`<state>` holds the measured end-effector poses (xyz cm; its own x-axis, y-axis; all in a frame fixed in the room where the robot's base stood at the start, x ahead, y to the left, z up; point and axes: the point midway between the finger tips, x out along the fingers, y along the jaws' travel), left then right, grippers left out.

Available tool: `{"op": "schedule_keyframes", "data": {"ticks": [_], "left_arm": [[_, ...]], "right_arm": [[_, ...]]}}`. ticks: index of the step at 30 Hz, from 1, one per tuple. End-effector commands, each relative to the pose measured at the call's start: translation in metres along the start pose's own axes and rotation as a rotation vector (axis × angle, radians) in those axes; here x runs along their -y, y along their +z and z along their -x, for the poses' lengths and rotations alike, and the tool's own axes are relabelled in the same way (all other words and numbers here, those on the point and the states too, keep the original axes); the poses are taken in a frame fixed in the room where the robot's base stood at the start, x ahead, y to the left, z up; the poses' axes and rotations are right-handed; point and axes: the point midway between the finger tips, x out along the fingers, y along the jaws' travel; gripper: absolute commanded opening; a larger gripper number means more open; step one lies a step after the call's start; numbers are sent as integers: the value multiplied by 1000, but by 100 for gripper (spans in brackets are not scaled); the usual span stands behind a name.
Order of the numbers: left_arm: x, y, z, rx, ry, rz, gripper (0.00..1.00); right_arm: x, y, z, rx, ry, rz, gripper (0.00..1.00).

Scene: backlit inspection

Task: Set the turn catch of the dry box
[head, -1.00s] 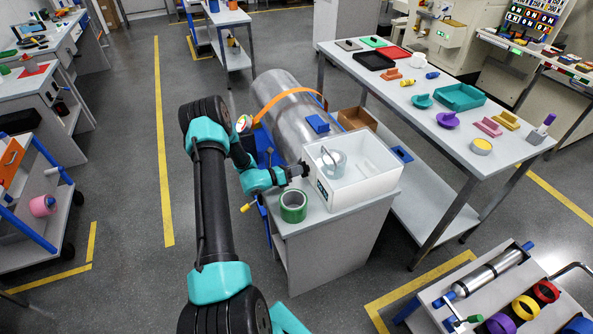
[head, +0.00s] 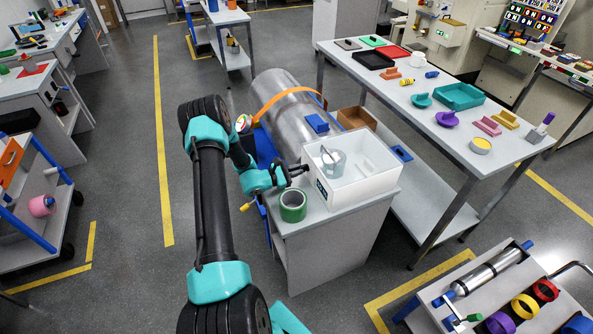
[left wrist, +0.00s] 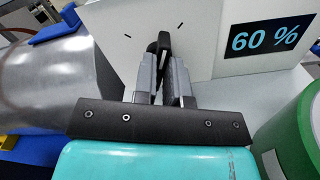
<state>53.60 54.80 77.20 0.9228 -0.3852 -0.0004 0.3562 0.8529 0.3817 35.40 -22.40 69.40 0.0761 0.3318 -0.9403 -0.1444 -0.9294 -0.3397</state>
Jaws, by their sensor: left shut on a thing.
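The dry box (head: 365,195) is a white open-topped box on a grey cabinet, with a metal-grey round vessel (head: 333,163) inside. In the left wrist view its white face (left wrist: 205,22) carries a dark display (left wrist: 266,37) reading 60 % and two short black marks. The black turn catch (left wrist: 163,42) stands out from this face between the marks. My left gripper (head: 303,168) is at the box's left side. In the left wrist view my left gripper (left wrist: 165,80) is shut on the catch; the fingers hide its lower part. My right gripper is not in view.
A green tape roll (head: 293,205) stands close beside the gripper on the cabinet top (head: 320,217). A large metal cylinder (head: 287,110) with an orange strap lies behind. A long table (head: 430,110) with trays and coloured parts is at right.

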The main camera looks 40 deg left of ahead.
Motion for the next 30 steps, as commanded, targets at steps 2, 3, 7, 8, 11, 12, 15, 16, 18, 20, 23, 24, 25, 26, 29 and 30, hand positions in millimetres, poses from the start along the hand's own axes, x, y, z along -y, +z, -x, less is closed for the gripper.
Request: {"op": "schedule_keyframes", "data": {"ticks": [2,3,7,8,11,12,15,16,18,20,23,24,25,26,29,30], "left_arm": [[0,1,0,1,1,-70,0],[0,1,0,1,1,-106,0],[1,0,0,1,1,-211,0],[1,0,0,1,1,-233,0],[2,0,0,2,1,-296,0],[2,0,0,2,1,-318,0],[2,0,0,2,1,-360,0],[2,0,0,2,1,-370,0],[2,0,0,2,1,-388,0],[2,0,0,2,0,-399,0],[3,0,0,2,0,-409,0],[3,0,0,2,0,-410,0],[3,0,0,2,0,-411,0],[3,0,0,2,0,-411,0],[3,0,0,2,0,-411,0],[3,0,0,2,0,-411,0]], "right_arm": [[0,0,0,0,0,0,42],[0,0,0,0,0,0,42],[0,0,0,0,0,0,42],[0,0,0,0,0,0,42],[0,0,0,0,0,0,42],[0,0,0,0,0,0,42],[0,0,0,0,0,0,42],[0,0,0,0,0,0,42],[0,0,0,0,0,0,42],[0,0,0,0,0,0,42],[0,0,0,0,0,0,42],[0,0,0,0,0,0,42],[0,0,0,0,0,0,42],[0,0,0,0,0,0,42],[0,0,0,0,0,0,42],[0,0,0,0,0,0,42]]}}
